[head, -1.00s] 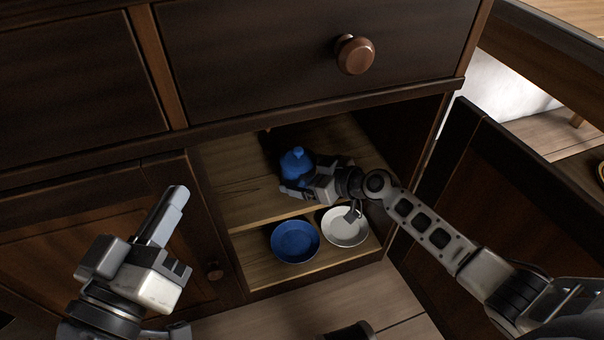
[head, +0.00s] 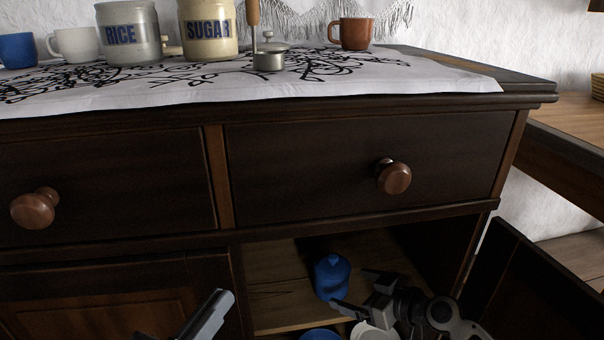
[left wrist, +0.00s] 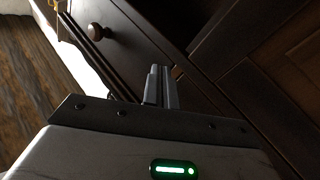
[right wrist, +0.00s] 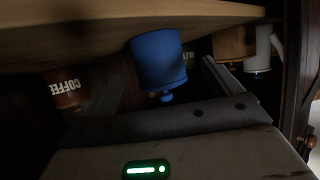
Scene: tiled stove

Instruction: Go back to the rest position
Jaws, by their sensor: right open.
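My left gripper (head: 222,300) is at the bottom edge of the head view, in front of the closed left cabinet door. In the left wrist view its two fingers (left wrist: 160,85) lie together with nothing between them. My right gripper (head: 358,290) is inside the open cabinet, just right of a blue lidded jar (head: 332,277) standing on the shelf. Its fingers are spread apart. In the right wrist view, which is upside down, the blue jar (right wrist: 160,62) appears ahead, between the open fingers (right wrist: 165,90), and seems free of them.
The open cabinet door (head: 535,285) stands right of my right arm. A blue bowl (head: 321,335) and a white bowl (head: 372,331) are lower down. A coffee tin (right wrist: 75,88) is deeper inside. Drawer knobs (head: 393,177) stick out above; jars and mugs stand on top.

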